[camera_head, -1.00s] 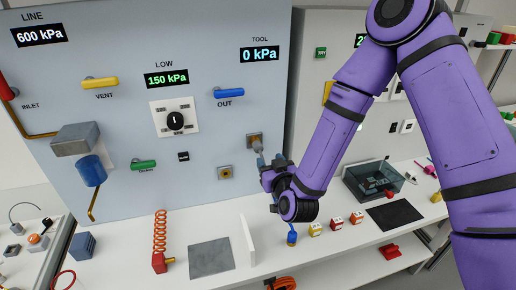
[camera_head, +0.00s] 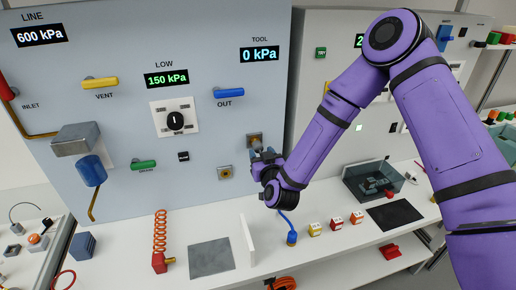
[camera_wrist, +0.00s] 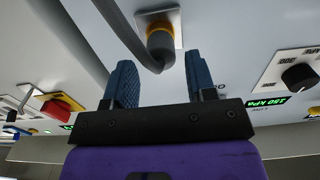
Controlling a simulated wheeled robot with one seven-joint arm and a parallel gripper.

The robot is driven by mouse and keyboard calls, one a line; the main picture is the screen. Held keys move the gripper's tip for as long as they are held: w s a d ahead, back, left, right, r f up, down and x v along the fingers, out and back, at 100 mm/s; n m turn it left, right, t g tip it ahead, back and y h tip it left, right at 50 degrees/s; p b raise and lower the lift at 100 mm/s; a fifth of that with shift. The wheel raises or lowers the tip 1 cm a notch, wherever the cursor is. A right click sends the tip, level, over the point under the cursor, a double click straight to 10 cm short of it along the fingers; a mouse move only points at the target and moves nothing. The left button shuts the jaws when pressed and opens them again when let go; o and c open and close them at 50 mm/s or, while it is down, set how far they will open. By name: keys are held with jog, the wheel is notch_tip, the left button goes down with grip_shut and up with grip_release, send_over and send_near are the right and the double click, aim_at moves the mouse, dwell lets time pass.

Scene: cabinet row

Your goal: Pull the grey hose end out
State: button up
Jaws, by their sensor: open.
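The grey hose end (camera_wrist: 160,43) sits in a socket with an orange ring on a square plate (camera_wrist: 159,15) in the wrist view. The grey hose bends away from it to the upper left. In the head view, the socket plate (camera_head: 254,140) shows on the panel below the OUT lever, with the hose end mostly hidden behind my gripper (camera_head: 263,158). In the wrist view my gripper (camera_wrist: 160,83) is open, its two blue fingers apart. The hose end lies between and just beyond the fingertips, and no contact shows.
A second brass socket (camera_head: 225,173) is on the panel just left of my gripper. The yellow VENT lever (camera_head: 100,83) and blue OUT lever (camera_head: 228,93) stick out above. A white upright divider (camera_head: 248,238) and a blue-capped hose piece (camera_head: 291,237) stand on the bench below.

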jog(key=shift+x, duration=1.15)
jog(key=shift+c, duration=0.3)
jog(key=c, duration=0.8)
jog(key=shift+v, duration=2.95)
